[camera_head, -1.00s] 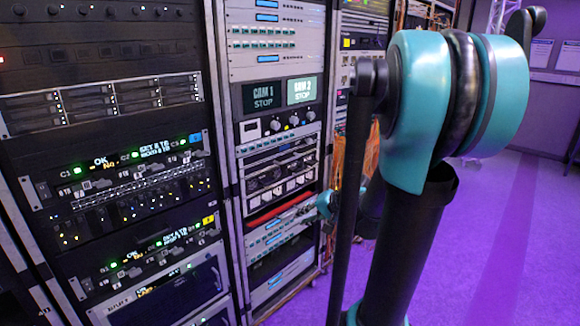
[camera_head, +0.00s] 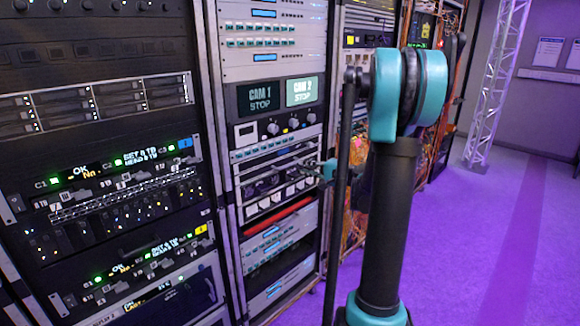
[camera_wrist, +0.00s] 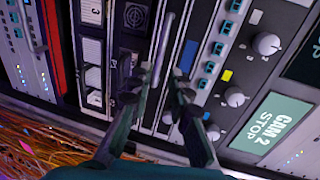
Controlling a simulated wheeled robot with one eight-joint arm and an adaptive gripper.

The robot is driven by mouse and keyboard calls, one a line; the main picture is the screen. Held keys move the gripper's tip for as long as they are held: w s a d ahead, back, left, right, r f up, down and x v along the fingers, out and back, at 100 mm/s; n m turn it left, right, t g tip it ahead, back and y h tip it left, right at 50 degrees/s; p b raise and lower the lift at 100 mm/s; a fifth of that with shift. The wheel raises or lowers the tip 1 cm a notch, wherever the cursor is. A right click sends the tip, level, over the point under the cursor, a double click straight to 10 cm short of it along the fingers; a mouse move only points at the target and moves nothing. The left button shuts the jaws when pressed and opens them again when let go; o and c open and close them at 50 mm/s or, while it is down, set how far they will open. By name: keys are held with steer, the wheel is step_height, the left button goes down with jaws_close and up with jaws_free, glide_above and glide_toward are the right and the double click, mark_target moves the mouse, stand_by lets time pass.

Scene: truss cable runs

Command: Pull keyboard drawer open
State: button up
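The likely keyboard drawer (camera_head: 262,160) is a thin silver-edged front in the middle rack, below the CAM 1 and CAM 2 screens. In the wrist view, where the rack appears turned sideways, its pale bar-like front (camera_wrist: 166,45) runs up the middle. My gripper (camera_head: 312,168) is at the right part of this front. In the wrist view my gripper (camera_wrist: 161,77) has its fingertips apart, one on each side of the pale front. I cannot tell whether they touch it. The drawer looks flush with the rack.
The CAM 2 screen (camera_wrist: 268,130) and knobs (camera_wrist: 235,97) lie to the right in the wrist view. A red strip (camera_head: 278,216) is lower in the rack. Orange cables (camera_head: 352,205) hang to the right. Purple floor (camera_head: 500,240) is clear on the right.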

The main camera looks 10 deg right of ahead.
mark_target(291, 165)
steer(key=x, duration=0.9)
steer(key=shift+w+a, duration=0.1)
steer(key=shift+a, duration=0.05)
jaws_close()
